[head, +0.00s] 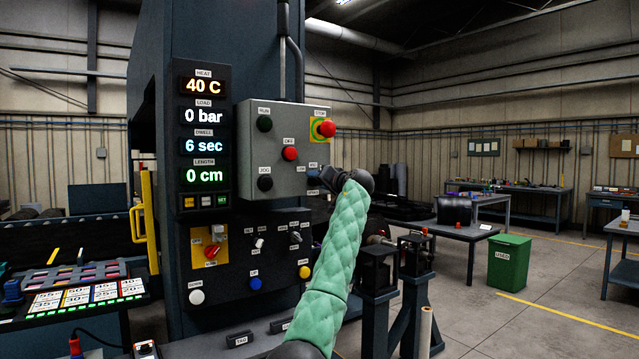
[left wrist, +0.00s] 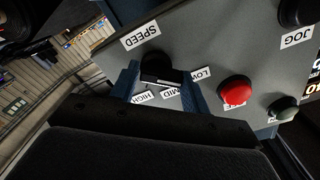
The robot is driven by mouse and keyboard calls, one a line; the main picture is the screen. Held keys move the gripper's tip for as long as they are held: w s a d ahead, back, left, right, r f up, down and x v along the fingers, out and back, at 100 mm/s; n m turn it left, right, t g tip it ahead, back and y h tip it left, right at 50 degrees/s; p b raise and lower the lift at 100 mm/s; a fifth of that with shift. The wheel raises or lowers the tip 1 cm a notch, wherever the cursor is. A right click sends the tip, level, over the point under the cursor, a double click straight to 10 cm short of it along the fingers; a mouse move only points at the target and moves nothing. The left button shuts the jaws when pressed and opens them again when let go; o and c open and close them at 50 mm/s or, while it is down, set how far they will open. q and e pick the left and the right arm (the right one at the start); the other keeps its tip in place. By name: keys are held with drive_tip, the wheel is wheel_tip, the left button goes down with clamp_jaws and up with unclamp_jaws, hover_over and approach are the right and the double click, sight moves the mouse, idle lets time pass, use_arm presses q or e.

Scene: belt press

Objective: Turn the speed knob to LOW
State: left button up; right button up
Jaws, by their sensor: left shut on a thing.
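In the head view my left gripper (head: 325,182) is at the box's lower right corner and hides the knob. I cannot tell surely which label the knob points at. My right gripper is not in view.
A red OFF button (head: 289,153), a black JOG button (head: 265,183), a dark green RUN button (head: 264,123) and a red emergency stop (head: 326,129) share the box. A lower panel (head: 245,265) has more switches. Open floor lies to the right.

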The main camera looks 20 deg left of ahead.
use_arm(q)
drive_tip(key=shift+f, duration=0.2)
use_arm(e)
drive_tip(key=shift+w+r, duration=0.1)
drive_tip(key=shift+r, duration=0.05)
use_arm(q)
drive_tip(key=o, duration=0.9)
drive_tip(key=shift+a+r, duration=0.1)
drive_tip(key=shift+o, duration=0.2)
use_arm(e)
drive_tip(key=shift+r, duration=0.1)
use_arm(q)
drive_tip(key=b+v, duration=0.2)
drive_tip(key=v, duration=0.6)
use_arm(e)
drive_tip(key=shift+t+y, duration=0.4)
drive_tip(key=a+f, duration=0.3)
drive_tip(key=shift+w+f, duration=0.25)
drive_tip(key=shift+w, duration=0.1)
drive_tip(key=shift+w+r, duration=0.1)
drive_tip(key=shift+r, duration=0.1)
